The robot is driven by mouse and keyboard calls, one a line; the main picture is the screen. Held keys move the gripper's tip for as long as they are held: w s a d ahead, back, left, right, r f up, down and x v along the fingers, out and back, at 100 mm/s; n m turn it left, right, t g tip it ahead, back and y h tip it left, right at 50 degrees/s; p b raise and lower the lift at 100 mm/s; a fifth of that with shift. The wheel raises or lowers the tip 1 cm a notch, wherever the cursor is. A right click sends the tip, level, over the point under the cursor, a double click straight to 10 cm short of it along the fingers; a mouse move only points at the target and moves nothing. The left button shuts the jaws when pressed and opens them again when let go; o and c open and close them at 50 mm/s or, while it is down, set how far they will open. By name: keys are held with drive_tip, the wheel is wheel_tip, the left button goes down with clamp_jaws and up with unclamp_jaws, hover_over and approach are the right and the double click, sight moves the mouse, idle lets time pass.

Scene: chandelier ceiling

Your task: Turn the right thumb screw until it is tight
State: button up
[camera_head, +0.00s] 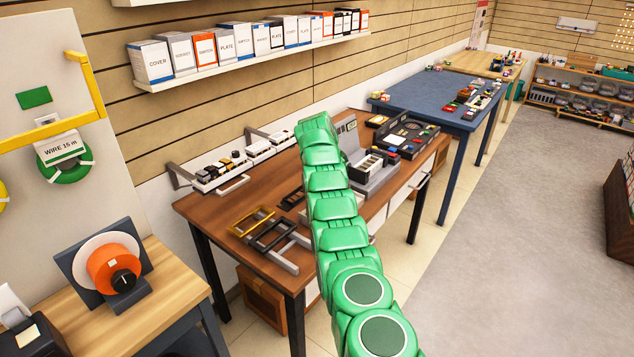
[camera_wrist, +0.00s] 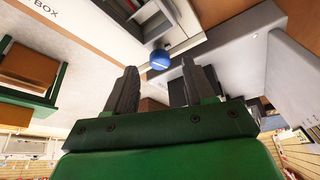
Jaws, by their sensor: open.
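In the wrist view my gripper (camera_wrist: 159,68) is open, with its two dark fingers apart. A small round blue knob (camera_wrist: 160,60) shows between the fingertips, with a gap on each side of it. It may be the right thumb screw, but I cannot tell for certain, nor how deep it sits between the fingers. It is beside a pale grey panel or housing (camera_wrist: 250,75). In the head view my green arm reaches over the brown workbench (camera_head: 205,207) and hides my gripper and what it faces. No second thumb screw can be made out.
A grey device (camera_head: 372,178) and a black case (camera_head: 410,135) stand on the workbench right of my arm. Dark and yellow frames (camera_head: 250,221) lie left of it. A shelf of boxes (camera_head: 240,61) hangs above. The grey floor (camera_head: 530,220) at right is clear.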

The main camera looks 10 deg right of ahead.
drive_tip(key=v, duration=0.3)
drive_tip(key=shift+a, duration=0.2)
drive_tip(key=shift+a, duration=0.15)
drive_tip(key=s+a, duration=0.3)
drive_tip(key=a, duration=0.7)
drive_tip(key=shift+s+a, duration=0.3)
drive_tip(key=shift+s, duration=0.1)
idle(0.6)
drive_tip(key=shift+d, duration=0.1)
drive_tip(key=d+r+n+t+y, duration=0.25)
drive_tip(key=d+n+y, duration=0.35)
drive_tip(key=d+n, duration=1.05)
drive_tip(key=shift+n, duration=0.75)
drive_tip(key=shift+w+a+r+x, duration=0.1)
drive_tip(key=shift+w+a+x, duration=0.05)
drive_tip(key=shift+x, duration=1.25)
drive_tip(key=shift+w+a+r+x, duration=0.1)
drive_tip(key=shift+w+a+x, duration=0.1)
drive_tip(key=shift+x, duration=1.2)
drive_tip(key=shift+w+a+r+x, duration=0.1)
drive_tip(key=shift+a+x, duration=0.05)
drive_tip(key=shift+x, duration=1.2)
